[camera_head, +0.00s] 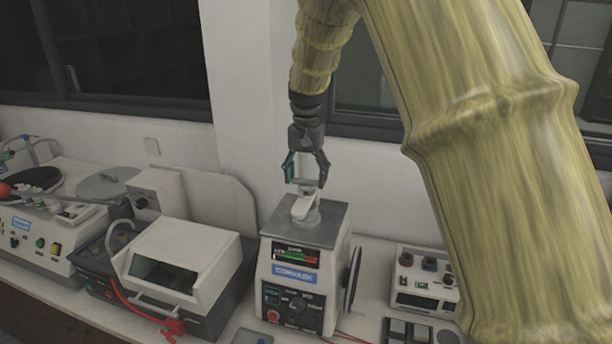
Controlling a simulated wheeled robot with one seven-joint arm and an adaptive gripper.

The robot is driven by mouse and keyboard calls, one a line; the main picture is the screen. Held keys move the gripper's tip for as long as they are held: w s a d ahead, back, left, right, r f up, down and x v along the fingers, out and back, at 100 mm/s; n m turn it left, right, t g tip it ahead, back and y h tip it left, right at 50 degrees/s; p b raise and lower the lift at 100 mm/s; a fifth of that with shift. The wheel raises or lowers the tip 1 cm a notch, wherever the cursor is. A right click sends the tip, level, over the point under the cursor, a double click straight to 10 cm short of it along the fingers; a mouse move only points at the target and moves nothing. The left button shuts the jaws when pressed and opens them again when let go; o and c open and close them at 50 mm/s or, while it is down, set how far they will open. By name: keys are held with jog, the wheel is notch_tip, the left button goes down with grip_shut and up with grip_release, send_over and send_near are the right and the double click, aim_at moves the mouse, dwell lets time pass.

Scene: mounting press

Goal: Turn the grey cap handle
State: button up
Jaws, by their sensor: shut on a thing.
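The mounting press (292,262) is a white box with a grey top, a small display and a blue label on its front. The grey cap handle (305,207) stands on top of the press, pale and tilted, with its upper end between my fingers. My gripper (306,182) points down from above, its dark fingers on either side of the handle's upper end, shut on it. The exact finger contact is small and hard to make out.
A white lidded machine (183,262) with a red clamp stands to the left. A small control box (424,283) stands to the right. A dark wheel (353,280) sticks out from the press's right side. A white wall is behind. My own arm covers much of the right.

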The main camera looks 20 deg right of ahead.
jog(key=o, duration=1)
jog(key=shift+f, duration=0.1)
jog(key=shift+o, duration=0.2)
jog(key=shift+r, duration=0.2)
notch_tip(320, 180, up, 12)
jog(key=shift+f, duration=0.15)
